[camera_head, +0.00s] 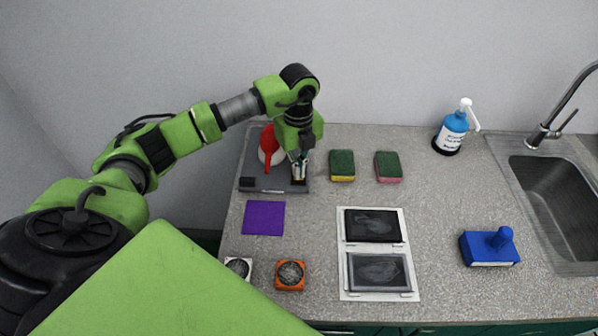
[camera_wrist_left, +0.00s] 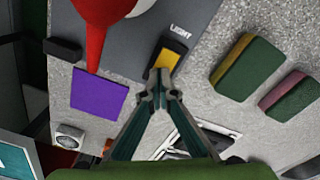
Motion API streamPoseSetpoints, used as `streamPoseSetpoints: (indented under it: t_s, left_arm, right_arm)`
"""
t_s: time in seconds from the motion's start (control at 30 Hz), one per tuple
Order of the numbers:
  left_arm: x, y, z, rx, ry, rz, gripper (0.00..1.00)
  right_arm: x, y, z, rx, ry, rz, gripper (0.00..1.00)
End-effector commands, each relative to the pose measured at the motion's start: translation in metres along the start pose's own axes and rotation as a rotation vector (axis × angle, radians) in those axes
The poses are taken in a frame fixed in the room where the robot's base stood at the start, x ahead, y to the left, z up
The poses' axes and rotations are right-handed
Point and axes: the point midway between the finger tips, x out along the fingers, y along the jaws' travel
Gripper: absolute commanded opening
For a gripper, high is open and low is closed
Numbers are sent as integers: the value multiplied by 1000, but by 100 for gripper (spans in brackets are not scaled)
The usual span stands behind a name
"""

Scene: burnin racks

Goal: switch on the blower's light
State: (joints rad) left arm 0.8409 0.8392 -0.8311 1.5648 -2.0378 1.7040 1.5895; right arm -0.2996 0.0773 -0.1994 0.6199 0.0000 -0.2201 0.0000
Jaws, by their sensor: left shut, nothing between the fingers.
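The blower is a red bulb with a nozzle (camera_head: 268,146), on a dark grey base (camera_head: 262,185) at the back left of the counter. In the left wrist view the red nozzle (camera_wrist_left: 92,30) shows at the upper left. A black switch housing with a yellow-orange face (camera_wrist_left: 165,60) sits on the base under the word "LIGHT". My left gripper (camera_head: 299,172) is shut and empty, above the right front part of the base. In the left wrist view its fingertips (camera_wrist_left: 160,92) overlap the switch's near end; I cannot tell whether they touch it. My right gripper is not in view.
A purple square (camera_head: 263,218) lies in front of the base. Two sponges (camera_head: 342,165) (camera_head: 388,167) lie to its right. A white panel (camera_head: 378,291) with dark pictures, a blue block (camera_head: 489,248), a soap bottle (camera_head: 452,132) and a sink (camera_head: 556,200) are farther right.

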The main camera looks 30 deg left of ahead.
Motion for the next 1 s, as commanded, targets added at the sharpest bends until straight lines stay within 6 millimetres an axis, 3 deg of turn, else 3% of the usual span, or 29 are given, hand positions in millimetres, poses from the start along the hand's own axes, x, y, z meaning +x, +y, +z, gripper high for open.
streamPoseSetpoints:
  t_s: [0.33,1.0]
  left_arm:
    - [-2,0,0,0,0,1,0]
    - [-56,0,0,-1,0,0,0]
  right_arm:
    - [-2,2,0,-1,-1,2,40]
    - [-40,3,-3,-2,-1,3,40]
